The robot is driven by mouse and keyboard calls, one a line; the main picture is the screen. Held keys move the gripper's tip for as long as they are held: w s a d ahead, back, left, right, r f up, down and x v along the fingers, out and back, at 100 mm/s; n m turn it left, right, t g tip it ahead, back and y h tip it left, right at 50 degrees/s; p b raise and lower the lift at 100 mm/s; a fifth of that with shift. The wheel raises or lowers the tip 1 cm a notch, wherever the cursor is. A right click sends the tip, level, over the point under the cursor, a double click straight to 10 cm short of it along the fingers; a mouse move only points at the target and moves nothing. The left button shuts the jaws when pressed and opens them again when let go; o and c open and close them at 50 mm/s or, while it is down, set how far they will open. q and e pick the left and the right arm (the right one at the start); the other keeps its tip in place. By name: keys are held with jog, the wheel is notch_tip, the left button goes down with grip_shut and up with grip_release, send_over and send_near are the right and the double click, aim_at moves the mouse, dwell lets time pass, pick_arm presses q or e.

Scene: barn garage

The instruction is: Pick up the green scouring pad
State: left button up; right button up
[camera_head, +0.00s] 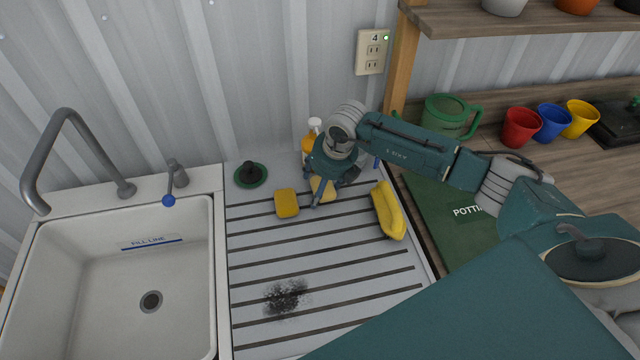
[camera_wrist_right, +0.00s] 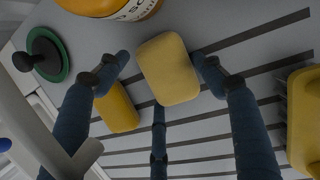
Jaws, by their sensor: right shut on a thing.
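My right gripper (camera_head: 326,190) reaches down over the ribbed drainboard (camera_head: 330,265), near its back. It is shut on a pale yellow sponge-like block (camera_head: 323,187). In the right wrist view this block (camera_wrist_right: 168,68) sits between the fingers of the gripper (camera_wrist_right: 163,72), its broad yellow face towards the camera. A second, deeper yellow block (camera_head: 287,203) lies just left of it and also shows in the wrist view (camera_wrist_right: 118,107). I see no green face on either block; their undersides are hidden. My left gripper is not in view.
A bottle with orange contents (camera_head: 306,146) stands close behind the gripper. A green-rimmed plug (camera_head: 251,175) lies left and a yellow brush (camera_head: 388,211) right. The sink (camera_head: 85,260) is at left. The front drainboard is clear except a black smudge (camera_head: 286,297).

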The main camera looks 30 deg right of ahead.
jog(key=b+v, duration=0.1)
jog(key=v, duration=0.1)
jog(key=w+b+v, duration=0.1)
jog(key=v, duration=0.1)
jog(key=b+v, duration=0.1)
jog(key=v, duration=0.1)
jog(key=shift+w+a+r, duration=0.15)
jog(key=shift+a+r, duration=0.15)
jog(key=shift+r, duration=0.25)
jog(key=s+a+b, duration=0.1)
jog(key=s+b, duration=0.1)
jog(key=s, duration=0.4)
jog(key=s+a+b, duration=0.2)
jog(key=s, duration=0.4)
jog(key=s+a+b, duration=0.1)
jog(key=s+b, duration=0.1)
jog(key=s, duration=0.4)
jog(key=shift+s+a, duration=0.4)
jog(key=o, duration=0.4)
jog(key=c, duration=0.4)
jog(key=shift+w, duration=0.15)
